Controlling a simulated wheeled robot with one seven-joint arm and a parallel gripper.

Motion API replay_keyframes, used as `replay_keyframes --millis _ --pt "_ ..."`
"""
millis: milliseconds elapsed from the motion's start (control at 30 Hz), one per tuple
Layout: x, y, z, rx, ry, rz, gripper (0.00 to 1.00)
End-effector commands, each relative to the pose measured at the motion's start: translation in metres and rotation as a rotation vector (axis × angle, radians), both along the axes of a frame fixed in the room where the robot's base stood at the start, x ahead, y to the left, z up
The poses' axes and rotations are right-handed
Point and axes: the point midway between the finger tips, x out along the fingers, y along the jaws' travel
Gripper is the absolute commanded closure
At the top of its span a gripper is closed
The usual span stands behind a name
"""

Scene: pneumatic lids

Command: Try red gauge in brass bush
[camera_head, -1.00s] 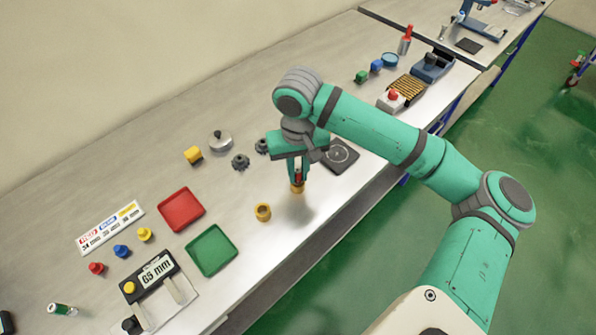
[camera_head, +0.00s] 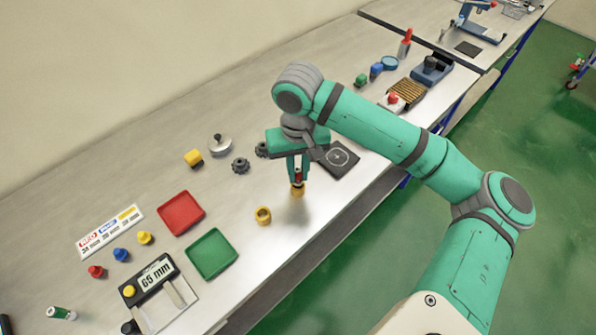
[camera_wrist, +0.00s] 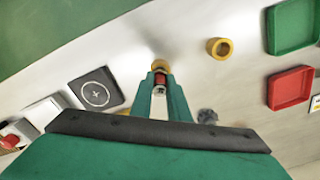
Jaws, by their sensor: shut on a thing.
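My gripper (camera_head: 298,178) points down over the bench and is shut on a small part that shows red (camera_wrist: 160,79) between the fingers. A brass-coloured piece (camera_head: 297,190) sits right below the fingertips, and in the wrist view (camera_wrist: 160,66) it lies just beyond the red part. I cannot tell whether the red part is inside it or only above it, nor whether it touches the bench. A separate brass bush (camera_head: 263,215), a short open ring, stands upright on the bench to the left of my gripper; it also shows in the wrist view (camera_wrist: 219,48).
A green tray (camera_head: 232,248) and a red tray (camera_head: 201,203) lie to the left. Red, blue and yellow knobs (camera_head: 121,254) stand near a 65 mm display (camera_head: 157,274). A black pad with a circle (camera_head: 348,161) lies to the right. Dark gears (camera_head: 240,166) are behind my gripper.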

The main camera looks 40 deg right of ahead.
Motion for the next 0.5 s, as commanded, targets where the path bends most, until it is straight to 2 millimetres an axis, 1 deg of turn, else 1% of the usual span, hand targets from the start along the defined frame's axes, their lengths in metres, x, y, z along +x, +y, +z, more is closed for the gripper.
replay_keyframes --millis 500 --pt "0.0000 0.0000 0.0042 0.000 0.000 0.000 1.00"
